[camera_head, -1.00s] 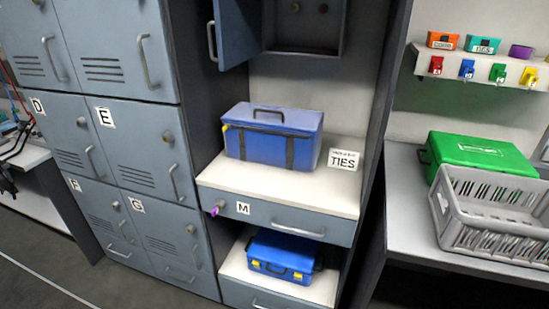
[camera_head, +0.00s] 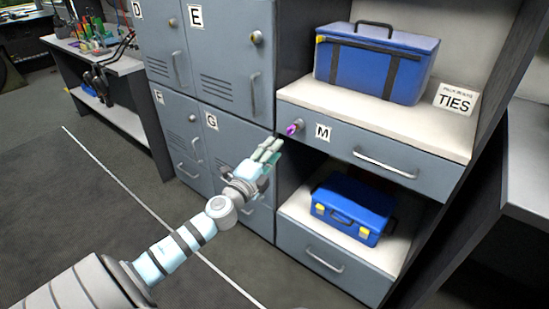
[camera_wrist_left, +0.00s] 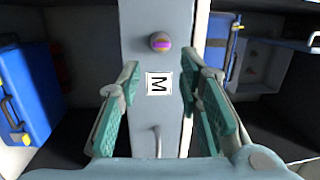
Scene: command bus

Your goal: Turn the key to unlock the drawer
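The drawer marked M (camera_head: 345,145) is shut, under the shelf with the large blue box. A purple key (camera_head: 293,129) sits in the lock at the drawer's left end. In the left wrist view the key (camera_wrist_left: 160,43) shows as a purple bar on the round lock, straight ahead beyond the fingertips. My left gripper (camera_head: 268,150) is just left of and below the key, apart from it. Its two green-padded fingers (camera_wrist_left: 162,98) are spread with nothing between them. My right gripper is not in view.
The drawer handle (camera_head: 385,163) is right of the M label. A large blue box (camera_head: 372,68) stands above the drawer, with a TIES sign beside it. A smaller blue case (camera_head: 352,208) is below. Grey lockers (camera_head: 232,95) stand to the left.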

